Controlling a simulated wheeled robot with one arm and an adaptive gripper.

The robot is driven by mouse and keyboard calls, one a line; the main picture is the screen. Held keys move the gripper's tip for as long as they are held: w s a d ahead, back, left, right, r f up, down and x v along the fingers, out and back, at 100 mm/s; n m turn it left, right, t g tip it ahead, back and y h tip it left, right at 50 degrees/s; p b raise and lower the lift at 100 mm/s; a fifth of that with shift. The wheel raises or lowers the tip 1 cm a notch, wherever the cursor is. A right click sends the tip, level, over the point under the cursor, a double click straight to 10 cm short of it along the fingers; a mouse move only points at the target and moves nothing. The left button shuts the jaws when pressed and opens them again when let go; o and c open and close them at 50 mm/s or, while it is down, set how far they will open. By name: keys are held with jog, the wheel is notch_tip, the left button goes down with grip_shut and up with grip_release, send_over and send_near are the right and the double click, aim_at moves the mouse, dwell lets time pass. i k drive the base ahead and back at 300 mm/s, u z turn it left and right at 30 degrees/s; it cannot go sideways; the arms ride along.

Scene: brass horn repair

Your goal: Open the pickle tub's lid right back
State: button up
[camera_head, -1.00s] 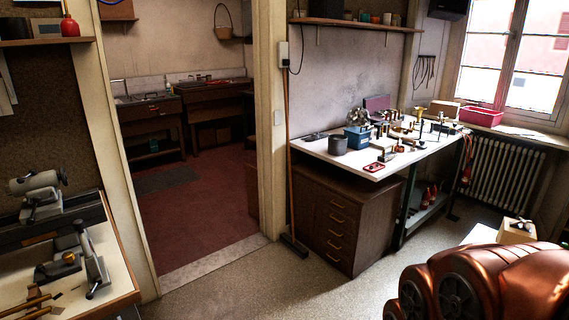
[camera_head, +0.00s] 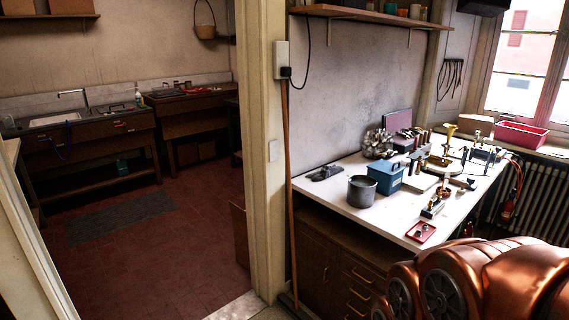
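I cannot tell for sure which vessel is the pickle tub. A small blue box (camera_head: 386,178) with what looks like a shut lid stands on the white workbench, right of a grey round pot (camera_head: 361,191). An open red tub (camera_head: 521,135) sits on the windowsill at the far right. My gripper is not in view, so its state does not show. Copper-coloured rounded parts of my own arm fill the lower right corner and hide part of the bench front.
The white workbench (camera_head: 335,196) holds brass parts and a red tray (camera_head: 421,232). A broom (camera_head: 291,200) leans by the door post (camera_head: 257,150). The doorway opens onto clear red floor, with a grey mat (camera_head: 120,217), a sink (camera_head: 58,117) and a dark side bench (camera_head: 190,105).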

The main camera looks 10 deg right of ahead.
aim_at(390, 168)
jog(key=i, duration=1.75)
jog(key=z, duration=1.85)
jog(key=i, duration=0.55)
jog(key=u, duration=1.6)
